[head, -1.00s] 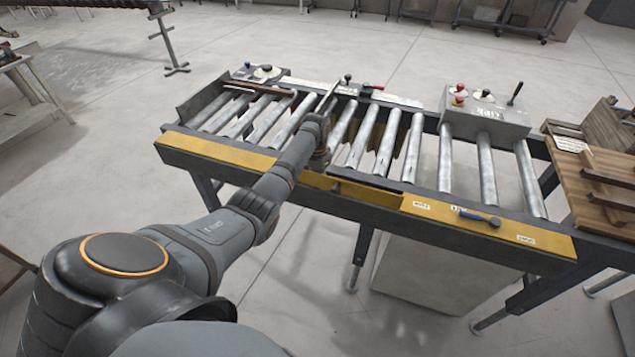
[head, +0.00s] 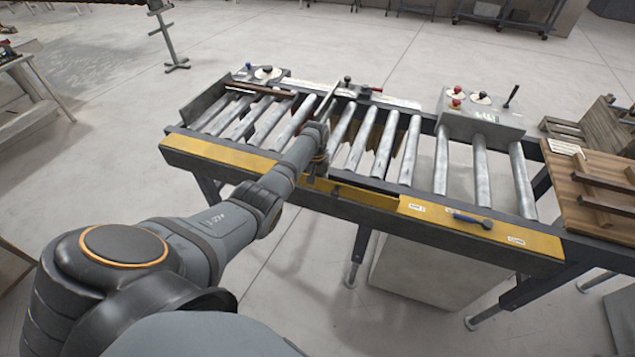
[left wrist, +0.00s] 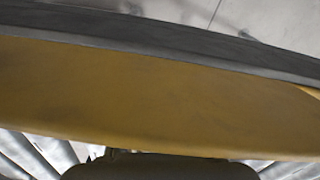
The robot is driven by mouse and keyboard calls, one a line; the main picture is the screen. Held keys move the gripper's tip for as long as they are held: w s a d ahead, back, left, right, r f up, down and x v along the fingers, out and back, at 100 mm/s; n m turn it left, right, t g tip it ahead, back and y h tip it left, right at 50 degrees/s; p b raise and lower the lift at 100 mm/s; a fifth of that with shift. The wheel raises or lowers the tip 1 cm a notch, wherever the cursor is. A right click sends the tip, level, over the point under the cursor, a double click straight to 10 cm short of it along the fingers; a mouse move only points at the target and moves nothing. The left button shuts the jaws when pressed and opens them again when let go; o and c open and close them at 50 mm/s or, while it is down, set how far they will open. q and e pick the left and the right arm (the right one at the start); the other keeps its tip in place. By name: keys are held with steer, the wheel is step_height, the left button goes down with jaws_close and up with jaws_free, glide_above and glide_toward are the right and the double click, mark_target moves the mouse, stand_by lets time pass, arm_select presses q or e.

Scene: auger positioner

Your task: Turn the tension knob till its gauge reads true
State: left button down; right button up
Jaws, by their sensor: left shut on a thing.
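My left gripper (head: 318,172) is at the front yellow rail (head: 225,151) of the roller conveyor, left of its middle. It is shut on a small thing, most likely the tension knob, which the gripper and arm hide. In the left wrist view the yellow rail (left wrist: 150,95) fills the middle, and a dark part of my gripper (left wrist: 160,170) shows at the bottom. No gauge can be read; a small white dial (head: 267,72) sits on the back left panel, and another (head: 480,98) on the grey control box. My right gripper is not in view.
The grey control box (head: 485,122) has red buttons and a black lever. A blue-handled tool (head: 470,219) lies on the front rail at right. Rollers (head: 387,147) fill the conveyor; the floor around is open.

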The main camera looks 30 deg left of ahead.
arm_select(q)
steer(key=shift+n, duration=0.6)
steer(key=c, duration=1.1)
jaws_free()
steer(key=shift+o, duration=0.2)
step_height(320, 180, up, 12)
steer(key=shift+a, duration=0.2)
steer(key=shift+s, duration=0.1)
